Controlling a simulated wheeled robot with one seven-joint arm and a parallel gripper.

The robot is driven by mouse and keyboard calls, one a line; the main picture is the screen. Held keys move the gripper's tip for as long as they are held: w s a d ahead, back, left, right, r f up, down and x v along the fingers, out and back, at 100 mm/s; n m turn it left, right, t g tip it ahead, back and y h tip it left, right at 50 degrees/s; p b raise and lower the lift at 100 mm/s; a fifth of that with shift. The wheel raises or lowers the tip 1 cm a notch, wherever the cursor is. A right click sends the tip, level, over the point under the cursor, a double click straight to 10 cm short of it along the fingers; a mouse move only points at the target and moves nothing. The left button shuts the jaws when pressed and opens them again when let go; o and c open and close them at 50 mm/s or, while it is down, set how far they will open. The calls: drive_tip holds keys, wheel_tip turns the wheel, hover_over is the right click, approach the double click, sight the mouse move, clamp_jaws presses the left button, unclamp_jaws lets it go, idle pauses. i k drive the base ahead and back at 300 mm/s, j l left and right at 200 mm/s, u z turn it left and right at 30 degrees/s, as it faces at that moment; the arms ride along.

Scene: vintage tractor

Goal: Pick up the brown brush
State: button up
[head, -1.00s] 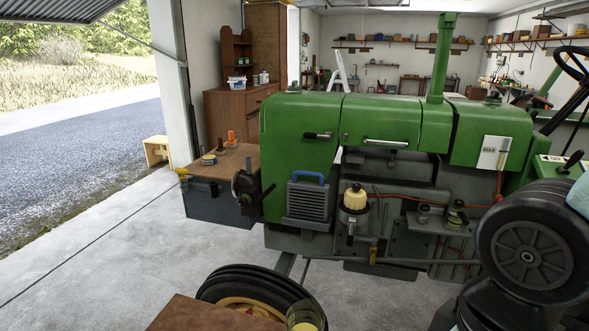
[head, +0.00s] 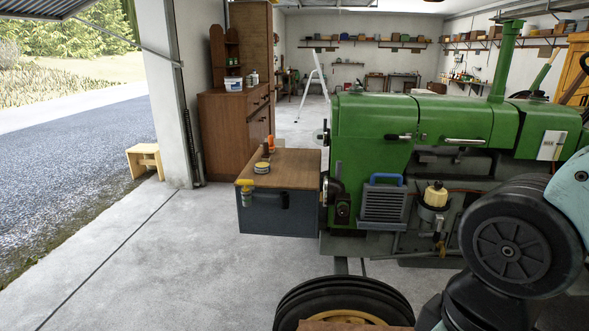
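I cannot make out a brown brush for certain. A wooden-topped dark box (head: 290,180) stands in front of the tractor. On its top are a small orange object (head: 271,145), a dark upright piece beside it, and a round tin (head: 262,167) with a yellow band. A yellow-topped tool (head: 246,190) is at the box's front left corner. My gripper is not in view; only dark and pale blue links of my arm show at the lower right.
The green tractor (head: 400,130) fills the right, with a front tyre (head: 300,303) at the bottom. A brown cabinet (head: 228,120) stands behind the box. A small wooden stool (head: 145,160) is by the doorway. The concrete floor (head: 170,260) at left is clear.

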sight(266, 156)
drive_tip(key=i+j+z, duration=0.1)
drive_tip(key=j, duration=0.9)
drive_tip(key=i+j+z, duration=0.1)
drive_tip(key=j, duration=0.95)
drive_tip(key=i+j, duration=0.15)
drive_tip(key=j, duration=0.85)
drive_tip(key=i+j, duration=0.3)
drive_tip(key=i+j+z, duration=0.15)
drive_tip(key=i+j, duration=0.15)
drive_tip(key=j, duration=0.15)
drive_tip(key=i+j, duration=0.25)
drive_tip(key=j, duration=0.15)
drive_tip(key=i+j+z, duration=0.1)
drive_tip(key=i+j, duration=0.45)
drive_tip(key=j, duration=0.25)
drive_tip(key=i+j+z, duration=0.15)
drive_tip(key=j, duration=0.3)
drive_tip(key=i+z, duration=0.1)
drive_tip(key=i, duration=0.55)
drive_tip(key=i+j, duration=0.15)
drive_tip(key=i, duration=0.5)
drive_tip(key=l+z, duration=0.05)
